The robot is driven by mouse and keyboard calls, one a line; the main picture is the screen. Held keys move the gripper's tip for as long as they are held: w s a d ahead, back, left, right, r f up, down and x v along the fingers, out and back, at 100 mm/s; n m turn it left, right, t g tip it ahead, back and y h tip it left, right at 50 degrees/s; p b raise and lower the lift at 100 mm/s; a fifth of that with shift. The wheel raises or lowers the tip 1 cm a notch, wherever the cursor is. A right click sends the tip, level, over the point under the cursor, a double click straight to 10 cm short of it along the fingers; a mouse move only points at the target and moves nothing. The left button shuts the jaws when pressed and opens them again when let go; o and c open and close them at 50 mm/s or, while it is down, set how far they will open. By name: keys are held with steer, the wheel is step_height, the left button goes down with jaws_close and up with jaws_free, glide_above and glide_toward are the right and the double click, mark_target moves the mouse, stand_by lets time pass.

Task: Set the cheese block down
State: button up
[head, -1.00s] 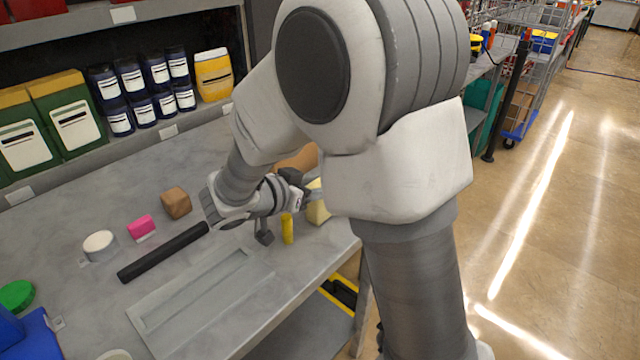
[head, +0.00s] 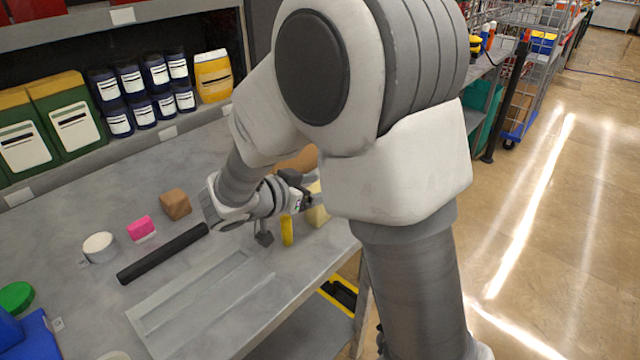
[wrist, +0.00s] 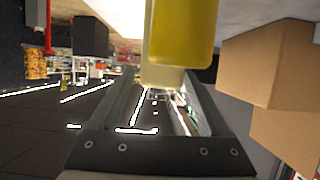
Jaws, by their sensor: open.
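The cheese block (head: 318,214) is pale yellow and stands on the grey bench near its right end in the head view, partly hidden by my arm and gripper. My gripper (head: 307,198) is open beside it, low over the bench. In the wrist view a pale block (wrist: 162,76), seemingly the cheese, shows beyond the fingertips of my gripper (wrist: 160,90), partly covered by a brighter yellow object. I cannot tell whether a finger touches the block.
A small yellow cylinder (head: 287,230) stands just left of the cheese. A brown item (head: 298,160) lies behind my gripper. A black bar (head: 163,254), a brown block (head: 175,204) and a pink block (head: 140,228) lie further left. The bench's front right edge is close.

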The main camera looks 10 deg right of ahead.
steer(key=v, duration=1.1)
steer(key=s+d+r+n+g+y, duration=0.1)
steer(key=s+d+n+g+y, duration=0.2)
steer(key=s+d, duration=0.5)
steer(key=s+r+n+t+y, duration=0.1)
steer(key=s+r+n+y, duration=0.1)
steer(key=s+n+y, duration=0.6)
steer(key=shift+s, duration=1.15)
